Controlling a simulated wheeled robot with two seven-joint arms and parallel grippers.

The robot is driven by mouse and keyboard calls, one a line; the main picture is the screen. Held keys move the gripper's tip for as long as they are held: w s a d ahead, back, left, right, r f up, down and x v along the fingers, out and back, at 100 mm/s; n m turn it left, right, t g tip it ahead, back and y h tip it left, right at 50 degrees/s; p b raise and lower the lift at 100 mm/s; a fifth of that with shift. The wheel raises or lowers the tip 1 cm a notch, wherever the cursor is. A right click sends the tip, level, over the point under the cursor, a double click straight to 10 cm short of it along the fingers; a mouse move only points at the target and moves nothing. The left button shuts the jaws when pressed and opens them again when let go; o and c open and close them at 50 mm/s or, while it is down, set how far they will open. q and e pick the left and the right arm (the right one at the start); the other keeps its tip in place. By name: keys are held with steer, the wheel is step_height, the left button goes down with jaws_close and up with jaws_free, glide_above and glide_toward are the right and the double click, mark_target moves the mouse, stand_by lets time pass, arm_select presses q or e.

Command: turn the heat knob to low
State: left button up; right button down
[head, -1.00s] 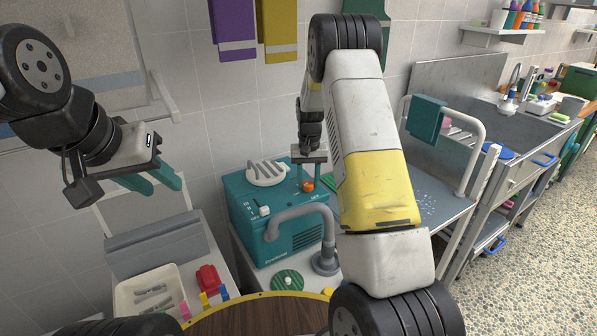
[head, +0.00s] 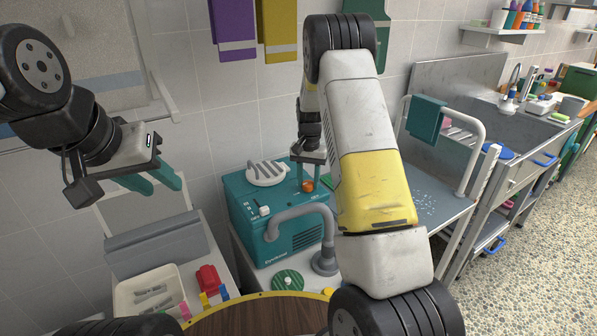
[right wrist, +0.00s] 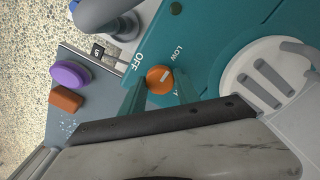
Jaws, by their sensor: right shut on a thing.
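The orange heat knob (head: 308,186) is on the top of the teal dryer box (head: 262,231). In the right wrist view the knob (right wrist: 158,80) has a short white mark, with printed OFF and LOW labels close by. The mark points up and to the right in that view; I cannot tell exactly which setting it meets. My right gripper (right wrist: 160,88) has its teal fingers on both sides of the knob, shut on it. A third label is partly hidden by a finger. My left gripper (head: 152,182) is open and empty, high at the left.
A white slatted round vent (head: 267,173) and a white switch (head: 265,211) are on the box. A grey hose (head: 300,212) curves in front. A tray (head: 150,290) and a red item (head: 208,279) are at lower left.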

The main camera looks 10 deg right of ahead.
mark_target(308, 182)
steer(key=c, duration=0.9)
jaws_free()
steer(key=shift+r, duration=3.95)
